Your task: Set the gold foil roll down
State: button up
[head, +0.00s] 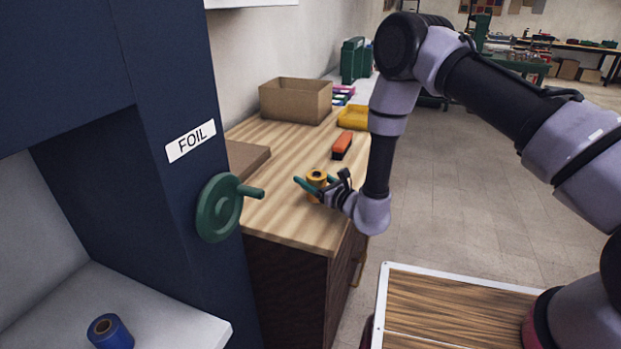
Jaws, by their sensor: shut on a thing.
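The gold foil roll (317,179) is upright at the wooden-topped counter, near its right edge. My gripper (318,183) reaches in from the right and is shut on the gold foil roll, with a green finger showing on its left side. The gripper hides part of the roll's lower right side. I cannot tell whether the roll's base touches the counter top (290,222) or is slightly above it.
A blue roll (110,332) stands on a white shelf at lower left. A dark blue cabinet labelled FOIL has a green handwheel (219,208). An orange-topped brush (343,144), a cardboard box (296,100) and a yellow tray (353,117) lie farther back. The front counter is clear.

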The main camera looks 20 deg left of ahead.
jog(key=shift+f, duration=0.1)
jog(key=o, duration=1.5)
jog(key=shift+c, duration=0.2)
